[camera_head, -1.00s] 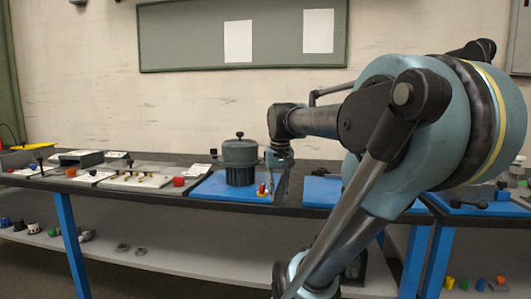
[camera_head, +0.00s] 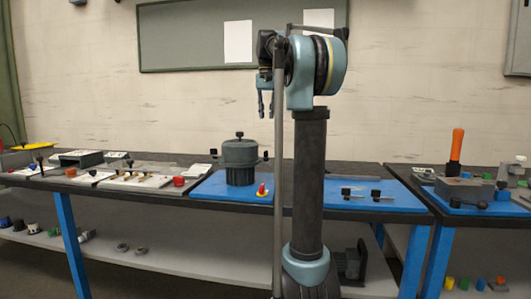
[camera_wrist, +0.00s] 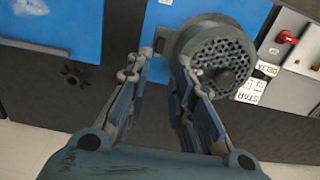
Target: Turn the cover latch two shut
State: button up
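My gripper (camera_head: 266,112) hangs fingers-down in the head view, well above the table and a little right of a grey ribbed canister (camera_head: 240,163). Its fingers are apart with nothing between them, as the wrist view (camera_wrist: 161,66) also shows. The canister stands upright on a blue mat, with a black knob on top and small dark handles at its left (camera_head: 213,152) and right (camera_head: 266,155). In the wrist view its perforated round top (camera_wrist: 215,52) lies right of my fingers. I cannot tell which part is cover latch two, or its position.
Small black-headed parts (camera_head: 376,194) lie on the right blue mat (camera_head: 400,203). A grey block (camera_head: 465,189) and orange handle (camera_head: 457,145) are at far right. A red knob (camera_wrist: 288,37) shows in the wrist view.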

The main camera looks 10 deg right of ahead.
aim_at(266, 151)
jog(key=f, duration=0.5)
jog(key=w+f, duration=0.1)
jog(key=f, duration=1)
jog(key=shift+w+f, duration=0.15)
jog(key=shift+w, duration=0.25)
jog(key=shift+c, duration=0.6)
jog(key=shift+d, duration=0.1)
grip_shut()
